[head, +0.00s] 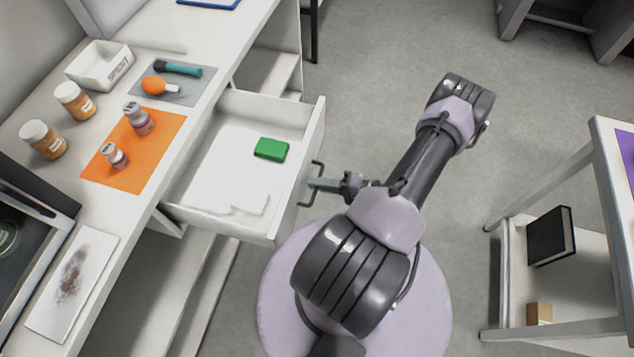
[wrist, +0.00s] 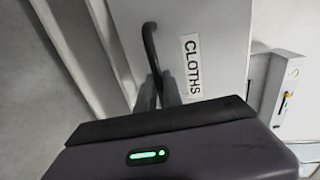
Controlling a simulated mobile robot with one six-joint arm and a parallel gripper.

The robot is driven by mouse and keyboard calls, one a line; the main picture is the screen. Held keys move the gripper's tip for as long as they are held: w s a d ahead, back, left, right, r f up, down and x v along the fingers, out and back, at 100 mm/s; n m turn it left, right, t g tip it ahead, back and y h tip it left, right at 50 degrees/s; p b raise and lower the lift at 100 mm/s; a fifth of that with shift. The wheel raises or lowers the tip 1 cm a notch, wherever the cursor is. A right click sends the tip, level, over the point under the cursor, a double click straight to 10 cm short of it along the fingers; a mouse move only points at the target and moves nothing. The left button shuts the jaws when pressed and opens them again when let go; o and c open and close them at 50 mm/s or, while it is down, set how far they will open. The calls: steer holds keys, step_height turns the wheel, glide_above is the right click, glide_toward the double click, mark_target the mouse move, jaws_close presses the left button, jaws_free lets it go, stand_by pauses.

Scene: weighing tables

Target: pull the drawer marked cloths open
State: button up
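The drawer marked cloths (head: 232,228) stands pulled out from the white bench in the head view. It holds flat white pieces (head: 225,160) and a green block (head: 271,149). In the wrist view the drawer front (wrist: 215,65) bears the label CLOTHS (wrist: 191,66) beside a dark bar handle (wrist: 150,45). The handle also shows in the head view (head: 304,203). My gripper (head: 316,184) is at the handle, its fingers on either side of the bar, and looks shut on it. The fingertips (wrist: 160,92) are partly hidden by the gripper body in the wrist view.
On the bench top (head: 200,105) are an orange mat (head: 150,165) with small bottles, two brown jars, a white bin (head: 100,66) and a grey mat with tools. A white table (head: 560,165) stands at the right. Grey floor is open behind my arm.

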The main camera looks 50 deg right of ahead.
steer(key=shift+o, duration=0.8)
steer(key=p+v, duration=0.3)
steer(key=v, duration=1.4)
steer(key=shift+s, duration=0.2)
steer(key=shift+d+r, duration=0.1)
